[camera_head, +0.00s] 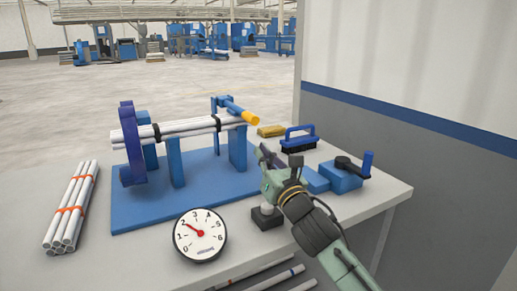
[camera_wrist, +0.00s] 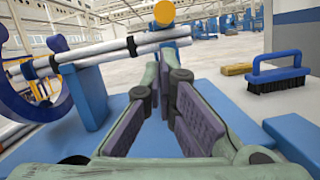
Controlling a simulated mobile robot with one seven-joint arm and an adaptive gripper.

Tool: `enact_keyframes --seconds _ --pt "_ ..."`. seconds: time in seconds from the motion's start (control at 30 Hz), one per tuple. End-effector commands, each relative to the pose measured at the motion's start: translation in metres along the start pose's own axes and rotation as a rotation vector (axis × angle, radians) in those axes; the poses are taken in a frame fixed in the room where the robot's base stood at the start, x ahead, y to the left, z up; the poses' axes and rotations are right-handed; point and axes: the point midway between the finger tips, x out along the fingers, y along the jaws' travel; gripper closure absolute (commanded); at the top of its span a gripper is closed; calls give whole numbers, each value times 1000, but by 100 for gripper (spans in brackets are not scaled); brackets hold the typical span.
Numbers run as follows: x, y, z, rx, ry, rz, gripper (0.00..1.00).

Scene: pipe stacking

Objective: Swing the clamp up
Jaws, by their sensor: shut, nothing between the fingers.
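The clamp (camera_head: 235,106) is a blue bar with a yellow-orange grip (camera_head: 251,118), at the right end of the blue pipe rack (camera_head: 238,148). It lies near level just above the white pipes (camera_head: 185,128) and points toward the right front. In the wrist view the grip shows end-on as a yellow disc (camera_wrist: 164,12) at the top. My gripper (camera_head: 266,157) is shut and empty, to the right of the rack and lower than the grip, apart from it. Its purple-padded fingers (camera_wrist: 166,90) fill the middle of the wrist view. The clamp's hinge is hard to make out.
A blue brush (camera_head: 299,139) and a yellow block (camera_head: 271,131) lie behind my gripper. A dial gauge (camera_head: 200,235) is at the front; banded pipes (camera_head: 72,205) lie left on the table (camera_head: 105,255).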

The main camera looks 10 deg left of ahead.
Motion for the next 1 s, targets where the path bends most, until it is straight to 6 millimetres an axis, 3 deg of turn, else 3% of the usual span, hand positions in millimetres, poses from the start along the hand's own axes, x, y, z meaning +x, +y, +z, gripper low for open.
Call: enact_keyframes --seconds 0.2,0.4,0.6,1.0 --pt "43 2 2 5 1 3 100" --pt "72 2 2 3 1 2 100" --pt "82 1 0 2 0 1 100" --pt "82 1 2 0 3 0 100"
